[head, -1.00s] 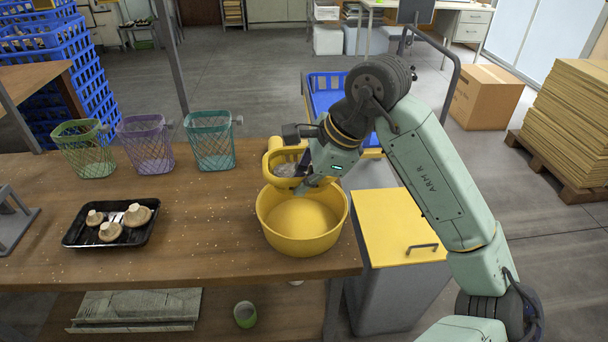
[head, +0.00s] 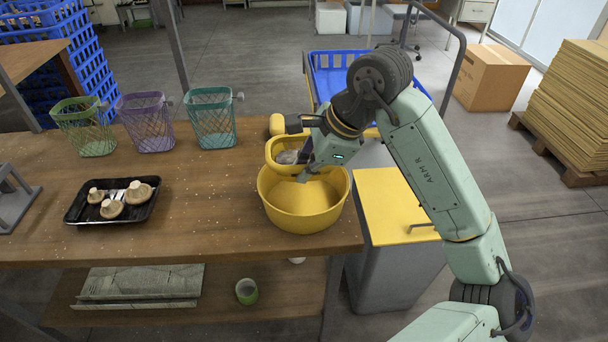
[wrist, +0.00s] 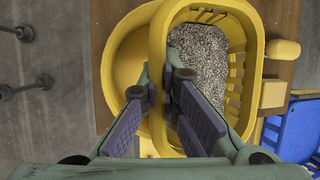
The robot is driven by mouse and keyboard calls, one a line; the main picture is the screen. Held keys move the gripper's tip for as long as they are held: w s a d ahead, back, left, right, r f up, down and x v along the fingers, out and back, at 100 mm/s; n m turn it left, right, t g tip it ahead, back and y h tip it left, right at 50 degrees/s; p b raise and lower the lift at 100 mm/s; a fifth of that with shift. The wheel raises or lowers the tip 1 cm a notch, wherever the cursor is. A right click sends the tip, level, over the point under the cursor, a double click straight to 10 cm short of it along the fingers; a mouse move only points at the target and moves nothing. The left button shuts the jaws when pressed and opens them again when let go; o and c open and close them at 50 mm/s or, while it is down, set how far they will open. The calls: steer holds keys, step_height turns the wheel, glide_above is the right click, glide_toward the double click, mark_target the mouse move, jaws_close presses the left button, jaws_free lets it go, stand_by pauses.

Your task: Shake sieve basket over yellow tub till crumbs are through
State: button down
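The yellow sieve basket (head: 271,149) is over the back left rim of the yellow tub (head: 303,216) in the head view. My gripper (head: 304,174) is shut on the basket's near wall. In the wrist view the two fingers (wrist: 160,95) stand either side of the basket's rim (wrist: 157,50). A heap of grey-white crumbs (wrist: 203,62) lies inside the basket, against the gripped wall. Part of the tub (wrist: 128,60) shows beneath and left of the basket. The tub's floor is partly hidden, so I cannot tell whether crumbs lie in it.
A black tray (head: 84,213) of mushrooms sits on the table (head: 190,220) at left. Green, purple (head: 147,122) and teal baskets stand along the back edge. A yellow-lidded bin (head: 392,205) and a blue cart (head: 340,75) are right of and behind the tub. Pale specks dot the table.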

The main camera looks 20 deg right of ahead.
steer(key=shift+d+f+b, duration=0.1)
steer(key=shift+d+b, duration=0.6)
steer(key=shift+d, duration=0.2)
steer(key=a+b, duration=0.2)
steer(key=a, duration=0.1)
steer(key=shift+a, duration=0.35)
steer(key=d+b, duration=0.1)
steer(key=d, duration=0.2)
steer(key=shift+d, duration=0.4)
steer(key=a+b, duration=0.2)
steer(key=a, duration=0.1)
steer(key=shift+a, duration=0.35)
steer(key=d+b, duration=0.1)
steer(key=d, duration=0.2)
steer(key=shift+d, duration=0.3)
steer(key=a+b, duration=0.1)
steer(key=a, duration=0.2)
steer(key=shift+a+b, duration=0.3)
steer(key=shift+a, duration=0.05)
steer(key=d, duration=0.4)
steer(key=shift+r, duration=0.2)
